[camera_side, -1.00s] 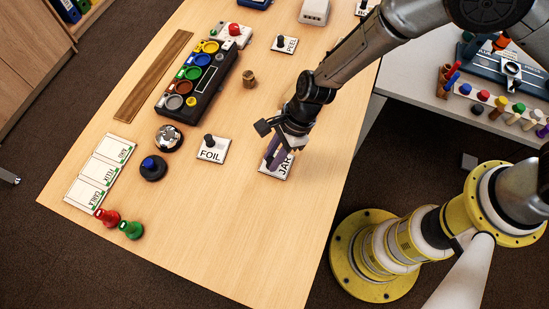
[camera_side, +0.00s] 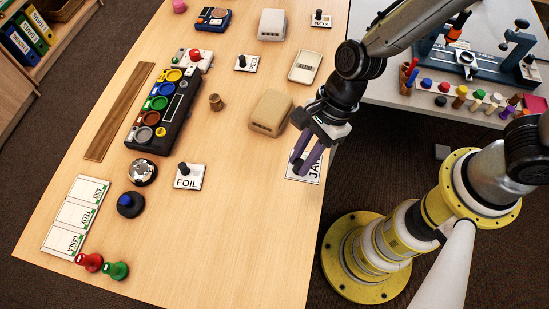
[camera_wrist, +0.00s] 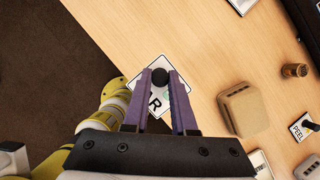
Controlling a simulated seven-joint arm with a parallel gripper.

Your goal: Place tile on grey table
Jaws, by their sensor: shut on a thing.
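The white JAR tile (camera_side: 313,167) with a black knob is held by my gripper (camera_side: 301,163), near the wooden table's right edge in the side view. In the wrist view my gripper's purple fingers (camera_wrist: 160,90) are closed around the tile's knob (camera_wrist: 160,77), and the tile (camera_wrist: 174,64) shows behind them. Part of the lettering is hidden by the fingers. I cannot tell the tile's exact height over the wood. The grey table (camera_side: 381,104) stands at the upper right, apart from the tile.
The grey table carries a blue press (camera_side: 484,62) and a row of coloured pegs (camera_side: 460,101); its near left part is bare. A beige box (camera_side: 269,113) stands left of my gripper. The FOIL tile (camera_side: 189,177) lies farther left. A dark floor gap lies beyond the wooden edge.

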